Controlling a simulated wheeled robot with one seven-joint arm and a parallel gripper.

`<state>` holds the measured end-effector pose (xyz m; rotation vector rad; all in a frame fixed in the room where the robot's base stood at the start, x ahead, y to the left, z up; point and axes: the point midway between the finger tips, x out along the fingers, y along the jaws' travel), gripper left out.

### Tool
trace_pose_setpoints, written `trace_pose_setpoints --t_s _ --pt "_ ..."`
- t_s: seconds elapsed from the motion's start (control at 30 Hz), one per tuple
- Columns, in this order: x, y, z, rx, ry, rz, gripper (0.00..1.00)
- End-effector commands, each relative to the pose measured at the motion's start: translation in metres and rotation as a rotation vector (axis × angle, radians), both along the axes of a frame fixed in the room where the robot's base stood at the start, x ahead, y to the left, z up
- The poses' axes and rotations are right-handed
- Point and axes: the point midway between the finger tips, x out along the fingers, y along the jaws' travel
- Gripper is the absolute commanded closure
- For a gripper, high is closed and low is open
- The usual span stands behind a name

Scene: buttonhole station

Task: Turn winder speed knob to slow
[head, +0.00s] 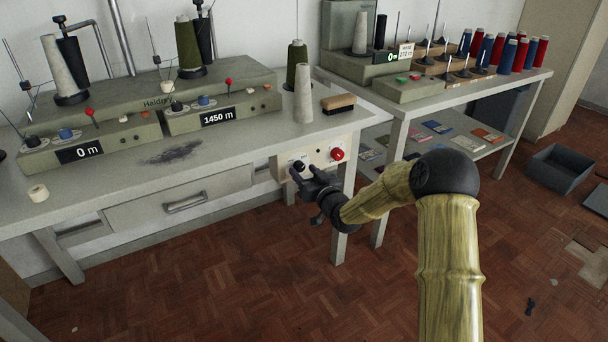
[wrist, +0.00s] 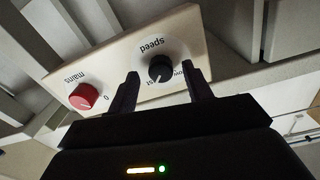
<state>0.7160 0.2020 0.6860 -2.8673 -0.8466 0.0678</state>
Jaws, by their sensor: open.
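The winder speed knob (wrist: 160,69) is black and round with a pale pointer line, set on a white disc marked "speed" on a cream control panel (wrist: 118,62). It also shows in the head view (head: 299,165), just beyond my gripper. My gripper (wrist: 166,80) is open, with one dark finger on each side of the knob in the wrist view. I cannot tell whether the fingers touch it. In the head view my gripper (head: 303,173) is at the panel under the table's right end. The fingers hide part of the dial's lettering.
A red mains knob (wrist: 84,97) sits beside the speed knob on the same panel, also visible in the head view (head: 337,154). The table (head: 240,150) above carries winders, cones and a brush (head: 338,103). The floor in front is mostly clear.

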Motion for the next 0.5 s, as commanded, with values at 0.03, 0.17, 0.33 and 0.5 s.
trace_pose_setpoints --t_s 0.03,0.17,0.33,0.5 --pt "0.0030 0.0025 -0.0004 0.001 -0.001 0.001 0.50" --pt "0.0066 0.0049 0.0006 0.001 0.000 0.001 0.50" --pt "0.0065 0.0048 0.0006 0.001 0.000 0.001 0.50" --pt "0.0065 0.0047 0.0006 0.001 0.000 0.001 0.73"
